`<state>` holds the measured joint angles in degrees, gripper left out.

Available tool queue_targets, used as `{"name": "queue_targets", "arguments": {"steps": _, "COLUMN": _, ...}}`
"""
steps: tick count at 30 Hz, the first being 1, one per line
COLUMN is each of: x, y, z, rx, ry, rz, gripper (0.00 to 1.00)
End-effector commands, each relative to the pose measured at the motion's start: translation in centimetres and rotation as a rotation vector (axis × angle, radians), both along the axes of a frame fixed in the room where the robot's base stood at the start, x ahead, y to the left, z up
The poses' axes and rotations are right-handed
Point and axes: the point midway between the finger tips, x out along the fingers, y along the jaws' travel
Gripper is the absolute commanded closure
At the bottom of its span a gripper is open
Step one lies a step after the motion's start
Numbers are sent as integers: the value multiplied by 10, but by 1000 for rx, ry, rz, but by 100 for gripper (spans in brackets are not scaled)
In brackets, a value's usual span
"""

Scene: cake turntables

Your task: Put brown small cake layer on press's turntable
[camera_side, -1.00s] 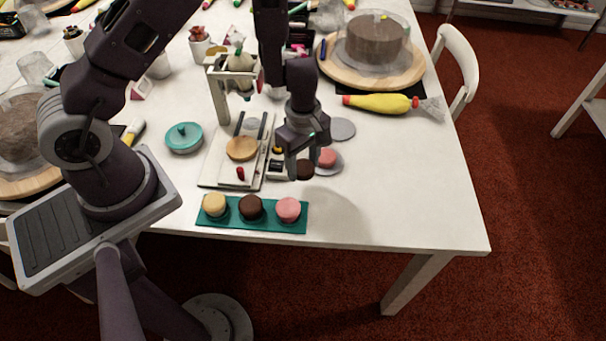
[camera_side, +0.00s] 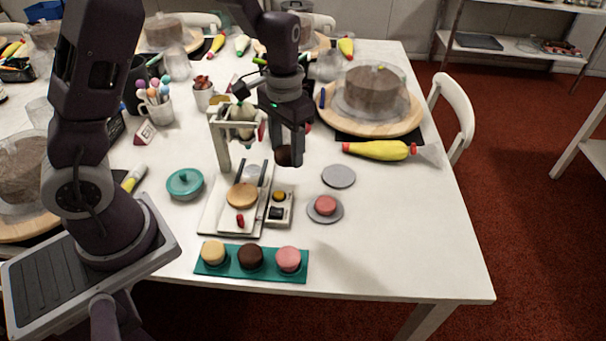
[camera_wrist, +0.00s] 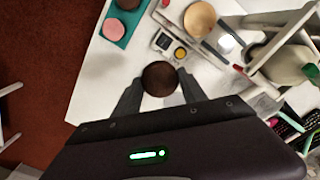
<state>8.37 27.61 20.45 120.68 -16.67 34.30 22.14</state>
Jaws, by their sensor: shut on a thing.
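My gripper (camera_side: 286,157) is shut on a small brown cake layer (camera_side: 284,155), held above the table to the right of the press. In the wrist view the brown layer (camera_wrist: 159,78) sits between the two fingers. The press (camera_side: 222,145) is a pale frame on a white base (camera_side: 210,216). Its turntable (camera_side: 242,195) is a round tan disc on that base, in front of the frame and left of my gripper. The tan turntable (camera_wrist: 199,19) looks bare in the wrist view.
A teal tray (camera_side: 231,271) holds yellow, brown and pink cakes at the front. A pink layer (camera_side: 325,205) lies on a grey disc, near an empty grey disc (camera_side: 338,176). A small box (camera_side: 279,208) adjoins the press base. A yellow piping bag (camera_side: 380,150) lies right.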

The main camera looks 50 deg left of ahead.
Motion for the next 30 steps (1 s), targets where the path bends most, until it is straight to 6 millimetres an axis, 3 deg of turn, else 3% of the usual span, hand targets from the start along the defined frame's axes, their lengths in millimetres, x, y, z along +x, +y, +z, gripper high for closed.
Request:
{"name": "queue_targets", "arguments": {"steps": 5, "x": -2, "y": 5, "z": 0, "rx": 0, "ry": 2, "rz": -32, "gripper": 94}}
{"name": "queue_targets", "arguments": {"steps": 18, "x": -55, "y": 103, "z": -74, "rx": -3, "ry": 2, "rz": -21, "gripper": 94}}
{"name": "queue_targets", "arguments": {"steps": 22, "x": -66, "y": 114, "z": -87, "rx": -1, "ry": 1, "rz": -29, "gripper": 94}}
{"name": "queue_targets", "arguments": {"steps": 30, "x": -67, "y": 115, "z": -120, "rx": -1, "ry": 3, "rz": -29, "gripper": 94}}
